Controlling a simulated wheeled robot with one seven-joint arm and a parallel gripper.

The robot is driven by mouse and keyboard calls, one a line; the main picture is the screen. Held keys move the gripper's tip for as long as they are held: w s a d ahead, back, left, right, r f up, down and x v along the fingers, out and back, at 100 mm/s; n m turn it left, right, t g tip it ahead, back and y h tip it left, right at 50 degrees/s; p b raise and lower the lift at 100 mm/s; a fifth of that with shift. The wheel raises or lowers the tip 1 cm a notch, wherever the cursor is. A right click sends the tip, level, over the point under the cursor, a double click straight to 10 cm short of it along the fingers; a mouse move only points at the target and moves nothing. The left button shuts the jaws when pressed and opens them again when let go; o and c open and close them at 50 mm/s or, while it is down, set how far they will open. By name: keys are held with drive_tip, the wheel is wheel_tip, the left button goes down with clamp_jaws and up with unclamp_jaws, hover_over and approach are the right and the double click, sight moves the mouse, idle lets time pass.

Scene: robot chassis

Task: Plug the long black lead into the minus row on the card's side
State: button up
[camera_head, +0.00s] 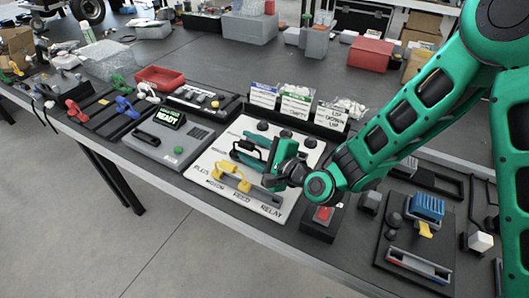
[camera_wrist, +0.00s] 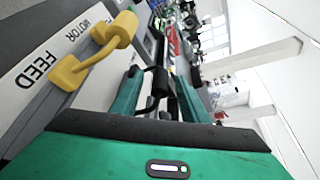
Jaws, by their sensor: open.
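A white panel (camera_head: 213,158) with printed words such as PLUS, MOTOR, FEED and RELAY lies on the table. A yellow lead (camera_head: 230,177) arches over its near left part; it also shows in the wrist view (camera_wrist: 95,50). My gripper (camera_head: 250,155) is over the panel, pointing left, with green fingers apart. In the wrist view a black lead (camera_wrist: 155,85) shows between the open fingers; I cannot tell whether they touch it. The fingers partly hide it in the head view. I cannot make out a minus label or the lead's plug ends.
A grey box with a READY display (camera_head: 168,118) stands left of the panel. Labelled white cards (camera_head: 296,108) stand behind it. A red button box (camera_head: 323,214) and a tray with blue and yellow parts (camera_head: 427,212) are to the right.

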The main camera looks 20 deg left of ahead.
drive_tip(key=v, duration=0.8)
drive_tip(key=shift+w+f, duration=0.1)
drive_tip(key=shift+s+d+r, duration=0.2)
drive_tip(key=shift+s+d, duration=0.05)
drive_tip(key=shift+d, duration=0.25)
drive_tip(key=shift+w, duration=0.1)
